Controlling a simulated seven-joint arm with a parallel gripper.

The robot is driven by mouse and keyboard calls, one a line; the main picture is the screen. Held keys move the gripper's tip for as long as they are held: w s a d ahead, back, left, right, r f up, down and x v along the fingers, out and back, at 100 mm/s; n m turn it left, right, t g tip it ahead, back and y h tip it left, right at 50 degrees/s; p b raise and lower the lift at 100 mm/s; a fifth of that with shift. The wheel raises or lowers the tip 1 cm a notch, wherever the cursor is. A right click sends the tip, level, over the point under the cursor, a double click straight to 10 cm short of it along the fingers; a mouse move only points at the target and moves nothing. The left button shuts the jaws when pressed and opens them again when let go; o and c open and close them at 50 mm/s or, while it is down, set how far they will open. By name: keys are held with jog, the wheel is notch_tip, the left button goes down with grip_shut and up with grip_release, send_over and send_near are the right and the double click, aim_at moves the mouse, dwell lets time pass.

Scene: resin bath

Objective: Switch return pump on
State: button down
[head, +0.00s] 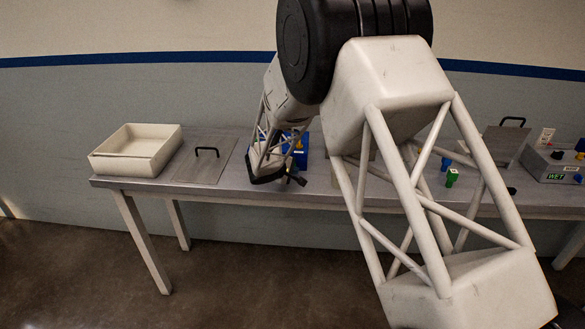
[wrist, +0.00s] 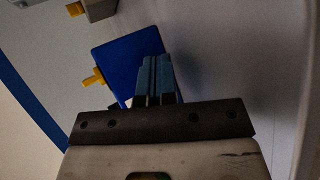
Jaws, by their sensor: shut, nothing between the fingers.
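A blue box (wrist: 122,58) with a yellow switch or knob (wrist: 93,78) on its left side is in the wrist view. In the head view a blue box (head: 301,158) shows partly behind my forearm on the table. No readable label says which device is the return pump. My gripper (wrist: 157,62) is shut and empty; its fingers overlap the right part of the blue box in the wrist view. Whether they touch it I cannot tell. In the head view my gripper (head: 298,181) is small and dark, close beside the blue box near the table's front edge.
A grey control box (head: 555,165) with coloured knobs and a green "WET" display stands at the right. A white open tray (head: 135,150) and a flat lid with a black handle (head: 207,152) lie at the left.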

aim_at(291, 188)
jog(key=shift+w, duration=0.45)
dwell(0.3)
jog(key=shift+s, duration=0.5)
dwell(0.3)
jog(key=shift+s, duration=2.95)
jog(key=s+d+r+m+g, duration=0.6)
jog(key=s+d+r+m, duration=0.1)
jog(key=s+d+r, duration=1.4)
jog(key=s+d+r+m+y, duration=0.1)
jog(key=s+d+m+y, duration=0.1)
jog(key=s, duration=1.2)
jog(key=s+d+r+m+g+y, duration=0.1)
jog(key=s+d+r+m+y, duration=0.1)
jog(key=s, duration=1.2)
jog(key=shift+d+m+y, duration=0.85)
jog(key=shift+m+y, duration=0.05)
jog(key=shift+y, duration=0.3)
